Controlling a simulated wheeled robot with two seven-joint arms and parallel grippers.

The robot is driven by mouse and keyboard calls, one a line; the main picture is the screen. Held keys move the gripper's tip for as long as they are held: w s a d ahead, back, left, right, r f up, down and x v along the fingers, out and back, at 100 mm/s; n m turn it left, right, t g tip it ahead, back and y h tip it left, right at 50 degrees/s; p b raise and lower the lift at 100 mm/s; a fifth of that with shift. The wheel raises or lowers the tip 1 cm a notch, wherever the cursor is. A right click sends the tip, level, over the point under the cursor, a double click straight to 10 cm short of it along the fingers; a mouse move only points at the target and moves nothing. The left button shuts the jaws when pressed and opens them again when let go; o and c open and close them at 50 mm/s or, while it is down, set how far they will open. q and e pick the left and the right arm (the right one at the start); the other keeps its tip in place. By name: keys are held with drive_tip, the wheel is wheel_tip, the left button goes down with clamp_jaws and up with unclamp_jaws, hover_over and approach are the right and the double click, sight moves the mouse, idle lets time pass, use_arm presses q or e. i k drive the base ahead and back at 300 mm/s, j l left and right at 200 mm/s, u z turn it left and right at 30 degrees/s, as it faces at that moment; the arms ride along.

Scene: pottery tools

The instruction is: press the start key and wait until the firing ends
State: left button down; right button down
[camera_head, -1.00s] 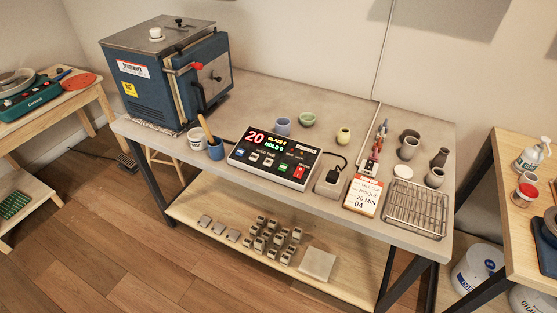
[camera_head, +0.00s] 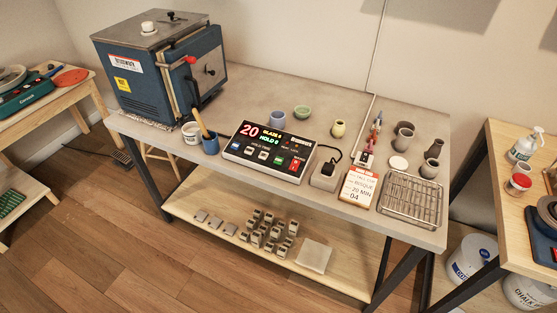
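The controller (camera_head: 270,150) lies on the grey work table, a black box with a lit display and several keys. Its display shows a red 20, a yellow line that seems to read GLAZE with a digit, and a green HOLD line. A green key (camera_head: 277,158) sits at its lower middle and a red switch (camera_head: 295,164) at its right end. A card (camera_head: 358,189) to the right of the controller reads bisque, 20 min, 04. Neither of my grippers shows in the view.
A pale block with a black plug (camera_head: 326,172) is just right of the controller. A wire rack (camera_head: 411,197), small pots and a white tub (camera_head: 192,134) with a blue tool cup (camera_head: 209,144) share the table. Side tables stand left and right.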

sight(278, 161)
drive_tip(key=l+u, duration=0.1)
drive_tip(key=l, duration=0.3)
drive_tip(key=k+l+u, duration=0.1)
drive_tip(key=l, duration=0.3)
drive_tip(key=k+l+u, duration=0.1)
drive_tip(key=l, duration=0.3)
drive_tip(key=k+l+u, duration=0.1)
drive_tip(key=l, duration=0.25)
drive_tip(key=k+l+u, duration=0.1)
drive_tip(key=l, duration=0.3)
drive_tip(key=k+l+u, duration=0.1)
drive_tip(key=l, duration=0.25)
